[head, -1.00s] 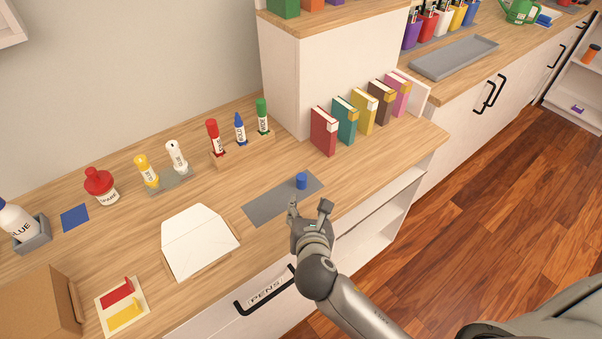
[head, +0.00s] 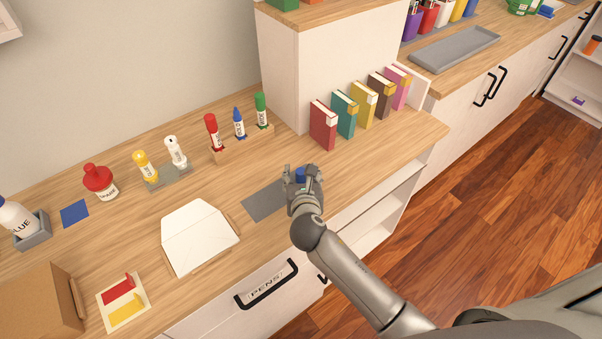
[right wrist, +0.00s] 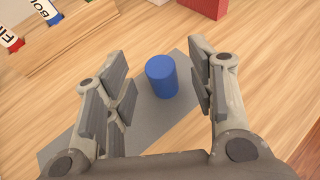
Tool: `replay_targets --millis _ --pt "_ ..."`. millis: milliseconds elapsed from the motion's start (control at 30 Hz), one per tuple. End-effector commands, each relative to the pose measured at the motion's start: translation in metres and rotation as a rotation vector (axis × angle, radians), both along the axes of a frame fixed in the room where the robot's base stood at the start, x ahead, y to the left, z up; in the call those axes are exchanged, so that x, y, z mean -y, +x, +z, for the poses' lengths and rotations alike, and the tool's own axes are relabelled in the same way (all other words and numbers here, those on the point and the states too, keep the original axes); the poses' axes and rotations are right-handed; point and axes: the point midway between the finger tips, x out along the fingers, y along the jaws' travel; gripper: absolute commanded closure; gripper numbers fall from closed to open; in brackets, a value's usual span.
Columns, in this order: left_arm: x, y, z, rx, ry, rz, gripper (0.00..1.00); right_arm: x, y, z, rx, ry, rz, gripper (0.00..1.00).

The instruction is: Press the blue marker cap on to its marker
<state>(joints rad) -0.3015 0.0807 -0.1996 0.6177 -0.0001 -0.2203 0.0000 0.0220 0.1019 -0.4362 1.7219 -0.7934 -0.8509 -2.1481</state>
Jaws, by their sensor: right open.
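The blue marker cap (right wrist: 162,78) stands upright on the grey mat (head: 262,201). In the head view the cap (head: 300,175) shows between the fingers of my right gripper (head: 302,172). In the right wrist view the fingers of the gripper (right wrist: 160,90) are open on either side of the cap, with gaps, not touching it. The blue marker (head: 239,124) stands uncapped, tip up, in a wooden stand (head: 228,152) between a red marker (head: 212,132) and a green marker (head: 261,110). My left gripper is not in view.
A row of small books (head: 323,126) stands behind and right of the mat. A white envelope (head: 199,238) lies to its left. Bare wood lies between mat and marker stand.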

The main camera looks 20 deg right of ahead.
Motion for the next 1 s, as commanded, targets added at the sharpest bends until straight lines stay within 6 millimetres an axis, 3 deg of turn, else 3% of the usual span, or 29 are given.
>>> replay_targets --millis 200,500,767,1000 --pt "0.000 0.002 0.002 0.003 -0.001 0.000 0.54 0.005 0.020 -0.008 0.000 0.000 0.001 0.49" --pt "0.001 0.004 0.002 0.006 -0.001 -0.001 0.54 0.005 0.022 -0.009 -0.001 0.001 0.001 0.49" --pt "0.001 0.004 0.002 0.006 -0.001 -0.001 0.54 0.005 0.022 -0.009 -0.001 0.001 0.001 0.83" --pt "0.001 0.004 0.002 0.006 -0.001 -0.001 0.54 0.005 0.022 -0.009 -0.001 0.001 0.001 0.84"
